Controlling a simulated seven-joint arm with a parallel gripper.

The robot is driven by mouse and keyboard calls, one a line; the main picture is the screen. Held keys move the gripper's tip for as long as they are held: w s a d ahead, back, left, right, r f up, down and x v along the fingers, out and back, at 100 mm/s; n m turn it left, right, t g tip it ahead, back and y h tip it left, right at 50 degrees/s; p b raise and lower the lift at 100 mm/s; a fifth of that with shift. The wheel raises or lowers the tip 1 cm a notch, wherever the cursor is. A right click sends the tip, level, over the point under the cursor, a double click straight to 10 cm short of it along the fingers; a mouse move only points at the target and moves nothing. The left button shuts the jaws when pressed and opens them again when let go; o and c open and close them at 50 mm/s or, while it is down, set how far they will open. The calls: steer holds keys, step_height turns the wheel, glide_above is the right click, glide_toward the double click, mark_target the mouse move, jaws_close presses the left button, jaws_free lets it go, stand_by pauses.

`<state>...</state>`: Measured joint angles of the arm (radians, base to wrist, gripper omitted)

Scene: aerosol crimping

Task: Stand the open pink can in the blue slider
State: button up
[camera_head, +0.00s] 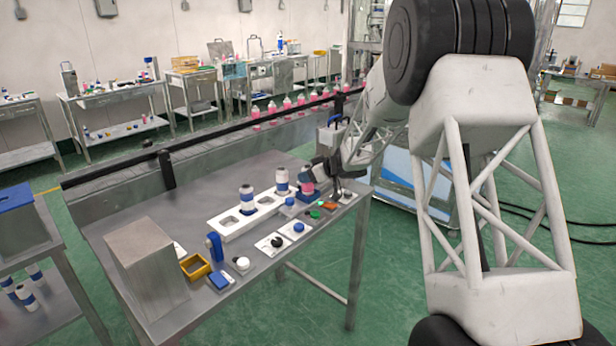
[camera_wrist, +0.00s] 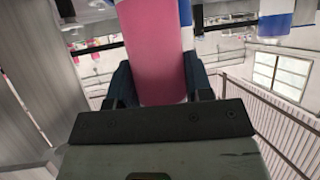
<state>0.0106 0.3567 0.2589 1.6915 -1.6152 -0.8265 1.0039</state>
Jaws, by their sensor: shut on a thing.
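The pink can (camera_head: 307,186) is at the right end of the table, upright or nearly so in the head view. It fills the middle of the wrist view (camera_wrist: 155,50). My gripper (camera_wrist: 158,78) is shut on it, a dark finger on each side. In the head view my gripper (camera_head: 318,176) reaches the can from the right. A blue block, seemingly the blue slider (camera_head: 308,196), shows right at the can's lower end. I cannot tell whether the can's base is inside it or just above. The can's open top is not clear.
A white rack (camera_head: 228,232) holds blue-and-white cans (camera_head: 247,200) just left of the pink can. Small parts and pads (camera_head: 272,244) lie in front. A grey box (camera_head: 147,268) and yellow tray (camera_head: 194,267) are at left. A conveyor with pink bottles (camera_head: 272,108) runs behind.

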steer(key=shift+f, duration=0.35)
steer(key=o, duration=0.9)
steer(key=shift+r, duration=0.15)
steer(key=shift+s+d+r, duration=0.1)
steer(key=v, duration=1.1)
steer(key=shift+s+d+r, duration=0.15)
steer(key=shift+d, duration=0.15)
